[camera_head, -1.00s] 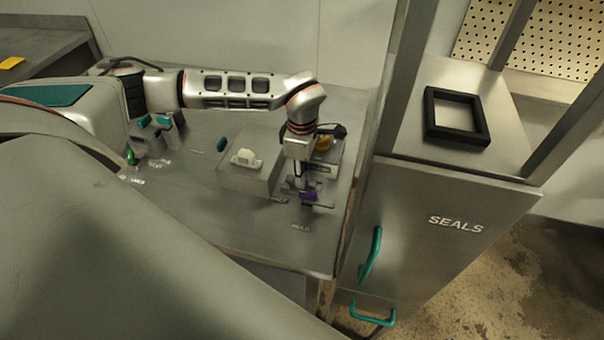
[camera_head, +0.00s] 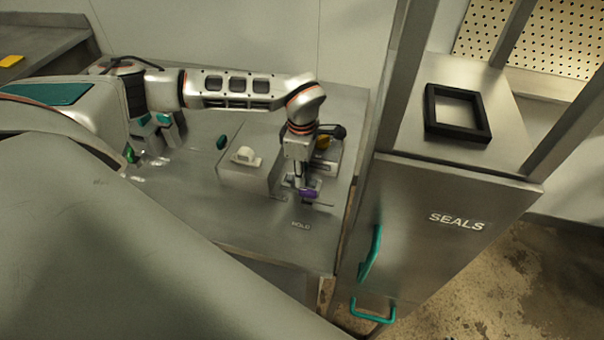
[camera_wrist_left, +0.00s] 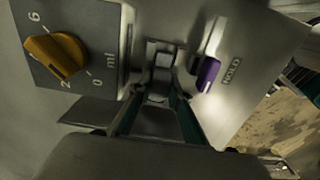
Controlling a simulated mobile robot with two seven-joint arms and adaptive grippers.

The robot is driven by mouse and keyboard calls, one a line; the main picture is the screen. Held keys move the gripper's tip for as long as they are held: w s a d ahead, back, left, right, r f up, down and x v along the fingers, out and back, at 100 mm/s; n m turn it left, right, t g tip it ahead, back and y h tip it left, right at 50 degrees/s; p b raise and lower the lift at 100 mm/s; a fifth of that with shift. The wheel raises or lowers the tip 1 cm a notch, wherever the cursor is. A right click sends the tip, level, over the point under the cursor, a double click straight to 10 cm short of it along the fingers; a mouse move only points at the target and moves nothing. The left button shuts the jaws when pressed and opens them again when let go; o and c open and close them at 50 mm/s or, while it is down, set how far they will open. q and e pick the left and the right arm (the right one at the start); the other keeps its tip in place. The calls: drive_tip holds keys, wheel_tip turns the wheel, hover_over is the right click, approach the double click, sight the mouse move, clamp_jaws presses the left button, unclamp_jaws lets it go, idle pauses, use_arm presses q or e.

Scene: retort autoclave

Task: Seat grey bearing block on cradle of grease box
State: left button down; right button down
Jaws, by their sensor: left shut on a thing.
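My left gripper (camera_head: 298,184) points down in front of the dial unit, at the right part of the bench. In the left wrist view its teal-edged fingers (camera_wrist_left: 158,97) are shut on a small grey piece (camera_wrist_left: 161,64), seemingly the bearing block. Its outline is partly hidden by the fingers. The dial panel with a yellow knob (camera_wrist_left: 55,56) and ml scale seems to belong to the grease box; the knob (camera_head: 323,142) shows behind the wrist in the head view. I cannot clearly tell the cradle from the fittings around the fingertips, nor whether the block touches it. My right gripper is not in view.
A purple-ended lever (camera_wrist_left: 208,73) stands close beside the fingertips, near a HOLD label (camera_wrist_left: 232,70). A low steel box (camera_head: 243,178) with a pale rounded piece (camera_head: 246,156) is left of the gripper. The SEALS cabinet (camera_head: 440,240) stands right of the bench.

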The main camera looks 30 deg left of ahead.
use_arm(q)
drive_tip(key=shift+f, duration=0.1)
idle(0.3)
drive_tip(key=c, duration=1.4)
unclamp_jaws()
drive_tip(key=shift+w+r+p, duration=0.1)
drive_tip(key=shift+r+p, duration=1)
drive_tip(key=shift+r, duration=2.4)
